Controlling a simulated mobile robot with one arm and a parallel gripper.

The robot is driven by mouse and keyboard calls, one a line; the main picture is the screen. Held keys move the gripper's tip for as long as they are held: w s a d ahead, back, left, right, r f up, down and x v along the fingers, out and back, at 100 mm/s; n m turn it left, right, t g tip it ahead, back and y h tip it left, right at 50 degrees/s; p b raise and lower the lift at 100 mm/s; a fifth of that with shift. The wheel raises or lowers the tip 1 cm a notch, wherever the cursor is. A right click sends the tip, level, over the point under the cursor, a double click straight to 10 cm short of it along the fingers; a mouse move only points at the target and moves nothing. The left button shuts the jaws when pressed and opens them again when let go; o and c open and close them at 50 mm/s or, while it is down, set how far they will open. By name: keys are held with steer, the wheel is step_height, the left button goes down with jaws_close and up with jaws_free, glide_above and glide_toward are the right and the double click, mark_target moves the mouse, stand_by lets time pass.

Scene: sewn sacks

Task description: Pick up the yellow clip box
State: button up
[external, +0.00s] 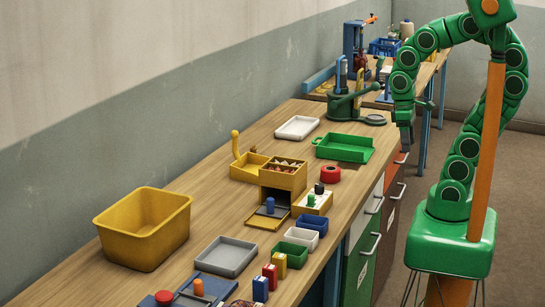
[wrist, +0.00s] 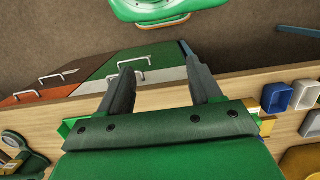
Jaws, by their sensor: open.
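A small upright yellow box (external: 279,265), which looks like the clip box, stands near the table's front edge in the external view. It is beside a red box (external: 270,277) and just in front of a small green tray. I cannot make it out surely in the wrist view. My gripper (external: 405,143) hangs over the front edge of the table, far up the table from the yellow box, near the larger green tray. In the wrist view my gripper (wrist: 158,60) has its two dark fingers spread, with nothing between them.
A blue box (external: 260,290) stands by the red one. A large yellow bin (external: 143,228), a grey tray (external: 226,256) and a yellow drawer unit (external: 283,175) are on the table (external: 190,190). A green tray (external: 344,148) lies near my arm. Drawers with handles are below.

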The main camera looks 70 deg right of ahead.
steer(key=w+a+r+m+y, duration=0.1)
steer(key=w+a+y, duration=0.3)
steer(key=a, duration=0.8)
steer(key=w+a+m+g+y, duration=0.15)
steer(key=w+a+y, duration=0.25)
steer(key=a, duration=0.8)
steer(key=w+a+r+m+y, duration=0.15)
steer(key=w+a+y, duration=0.25)
steer(key=a, duration=0.9)
steer(key=w+a+f+m+t+y, duration=0.2)
steer(key=w+a+f+m, duration=0.35)
steer(key=a+m, duration=0.2)
steer(key=m, duration=0.6)
glide_toward(281, 255)
steer(key=shift+s+a+f+t, duration=0.15)
steer(key=shift+a+f+t, duration=0.1)
steer(key=shift+a, duration=0.35)
steer(key=shift+s+a+f+t, duration=0.2)
steer(key=shift+a, duration=0.4)
steer(key=shift+a+f+h, duration=0.15)
steer(key=shift+f+h, duration=0.15)
steer(key=shift+f, duration=0.1)
steer(key=shift+w+x, duration=0.2)
steer(key=shift+x, duration=3.6)
